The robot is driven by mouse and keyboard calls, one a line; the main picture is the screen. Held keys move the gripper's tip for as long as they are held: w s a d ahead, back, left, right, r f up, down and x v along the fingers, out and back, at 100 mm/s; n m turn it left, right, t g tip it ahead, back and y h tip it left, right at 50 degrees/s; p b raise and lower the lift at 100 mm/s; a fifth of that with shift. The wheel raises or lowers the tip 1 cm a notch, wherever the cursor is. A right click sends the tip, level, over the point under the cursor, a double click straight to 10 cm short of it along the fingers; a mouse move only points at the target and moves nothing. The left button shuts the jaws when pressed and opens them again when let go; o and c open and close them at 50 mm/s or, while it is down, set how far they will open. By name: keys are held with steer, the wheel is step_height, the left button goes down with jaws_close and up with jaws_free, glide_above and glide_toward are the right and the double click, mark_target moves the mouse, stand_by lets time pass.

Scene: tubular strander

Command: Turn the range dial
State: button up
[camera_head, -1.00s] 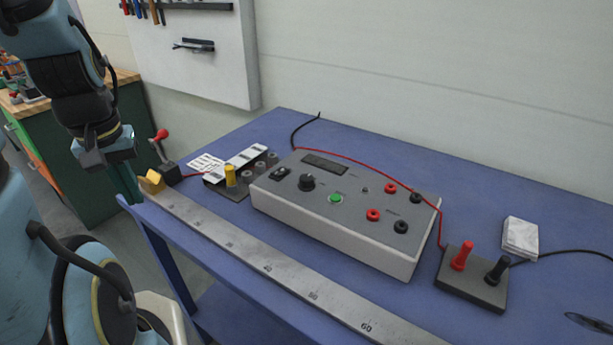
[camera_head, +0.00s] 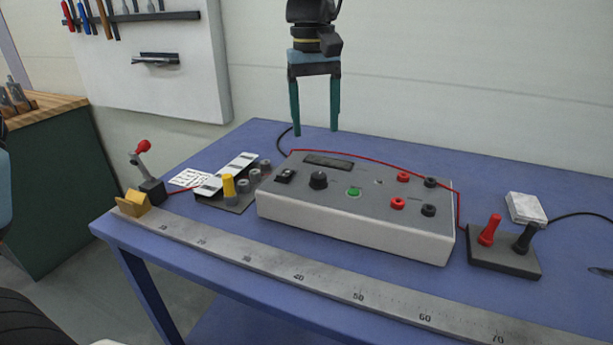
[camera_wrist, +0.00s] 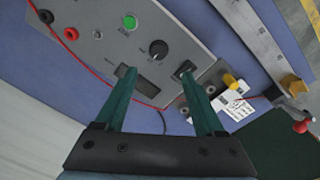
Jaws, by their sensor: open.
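The range dial (camera_head: 318,180) is a black round knob on the top face of the grey meter box (camera_head: 350,226). It stands between a black rocker switch (camera_head: 285,176) and a green button (camera_head: 353,193). The dial also shows in the wrist view (camera_wrist: 159,49), beyond the fingertips and between their lines. My gripper (camera_head: 316,132) has two green fingers, spread apart with nothing between them. It points down above the back edge of the box, apart from the dial. In the wrist view the fingers (camera_wrist: 157,75) reach toward the display window and rocker switch.
Red and black sockets (camera_head: 398,203) are on the box's right side. A red wire (camera_head: 400,165) runs along its back. A ruler (camera_head: 300,277) lies in front. A terminal block (camera_head: 505,252) stands right; a yellow-capped post (camera_head: 229,185) and red-knobbed lever (camera_head: 144,148) stand left.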

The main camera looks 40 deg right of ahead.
mark_target(318, 175)
steer(key=f, duration=0.3)
steer(key=f+p, duration=0.1)
steer(key=f, duration=0.3)
steer(key=f+p, duration=0.1)
steer(key=f, duration=0.2)
steer(key=shift+s+d+f, duration=0.2)
steer(key=shift+d+f, duration=0.1)
steer(key=shift+f, duration=0.05)
jaws_close()
